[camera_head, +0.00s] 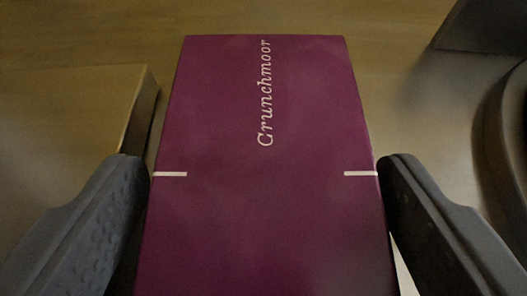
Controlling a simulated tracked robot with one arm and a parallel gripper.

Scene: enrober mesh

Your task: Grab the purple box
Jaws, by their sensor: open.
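The purple box (262,215) fills the middle of the view, with "Crunchmoor" in pale letters running up its face and a short white line at each side. My gripper (265,170) is open, with one dark textured finger at the left side of the box and the other at the right. The fingertips are about level with the white lines. The box is between the fingers. I cannot tell whether either finger touches it. The near end of the box runs out of the bottom of the view.
A flat brownish block or panel (75,140) with a raised edge lies to the left, close to the left finger. A dark object (490,25) stands at the top right, and a dark curved rim (500,140) is at the right edge. The brownish surface (110,40) behind the box is bare.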

